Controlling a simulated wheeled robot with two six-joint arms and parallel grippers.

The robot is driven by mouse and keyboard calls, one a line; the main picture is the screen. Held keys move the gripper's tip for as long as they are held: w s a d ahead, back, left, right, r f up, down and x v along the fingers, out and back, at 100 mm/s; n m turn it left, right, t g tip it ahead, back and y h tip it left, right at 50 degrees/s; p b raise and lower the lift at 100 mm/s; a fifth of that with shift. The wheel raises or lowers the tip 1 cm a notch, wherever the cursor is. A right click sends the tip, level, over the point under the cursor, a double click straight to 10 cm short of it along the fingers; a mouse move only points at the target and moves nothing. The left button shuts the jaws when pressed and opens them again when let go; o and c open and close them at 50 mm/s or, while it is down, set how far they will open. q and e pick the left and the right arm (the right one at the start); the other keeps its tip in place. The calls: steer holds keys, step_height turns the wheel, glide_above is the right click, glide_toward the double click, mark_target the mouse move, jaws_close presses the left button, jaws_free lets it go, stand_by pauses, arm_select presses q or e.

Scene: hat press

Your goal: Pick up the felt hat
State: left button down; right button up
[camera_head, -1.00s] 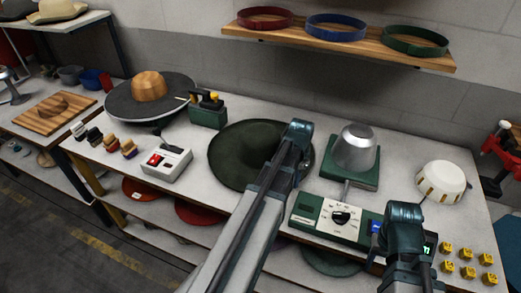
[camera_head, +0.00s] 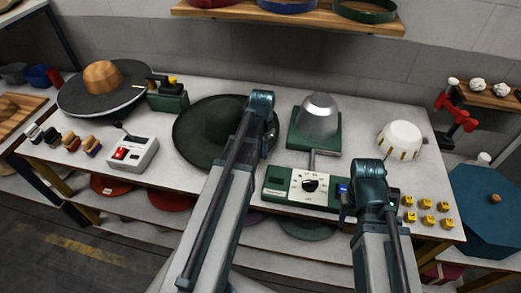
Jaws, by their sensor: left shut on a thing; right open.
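The dark green felt hat (camera_head: 207,125) with its wide brim is at the middle of the bench, left of the metal press. My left gripper (camera_head: 261,108) is at the right side of its brim, shut on the hat. The fingertips are hidden behind the wrist and arm, and I cannot tell whether the hat is clear of the bench. My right gripper (camera_head: 369,176) is open, over the right end of the press control panel, with its fingers mostly hidden.
A metal hat block (camera_head: 319,115) on a green base stands right of the hat, with a control panel (camera_head: 296,184) in front. A white ribbed block (camera_head: 400,141) and yellow pieces (camera_head: 427,204) are at right. A round stand (camera_head: 104,90) and switch box (camera_head: 133,153) are at left.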

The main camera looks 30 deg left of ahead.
arm_select(q)
step_height(320, 180, up, 8)
steer(key=p, duration=0.7)
steer(key=c, duration=1.5)
jaws_free()
jaws_close()
